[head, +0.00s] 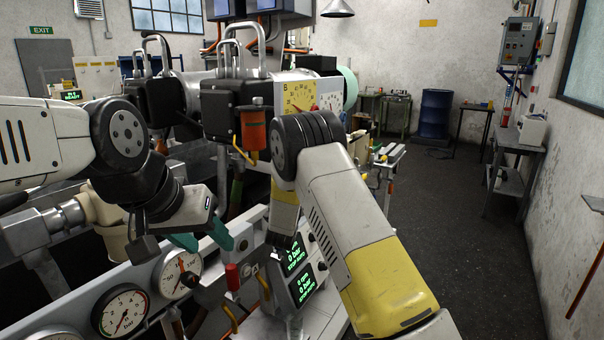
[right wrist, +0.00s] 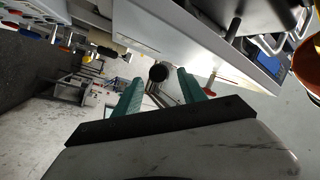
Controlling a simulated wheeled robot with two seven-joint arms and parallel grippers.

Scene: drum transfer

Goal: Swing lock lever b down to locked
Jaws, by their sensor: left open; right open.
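My left gripper (head: 203,238), with teal fingers, is open and empty above the gauge panel (head: 150,272). My right gripper is hidden behind my own right arm in the head view. In the right wrist view its teal fingers (right wrist: 157,92) are open. A round black knob end (right wrist: 158,72) appears between and beyond those fingertips; contact cannot be told. I cannot tell for sure which part is lock lever b. A red-handled lever (head: 232,277) stands upright on the panel, right of the left gripper. Small yellow levers (head: 262,286) are near it.
Green-lit displays (head: 303,285) are beside my right arm. Black machine blocks with metal handles (head: 222,108) and an orange cylinder (head: 253,131) stand behind. A blue drum (head: 436,113) is far back.

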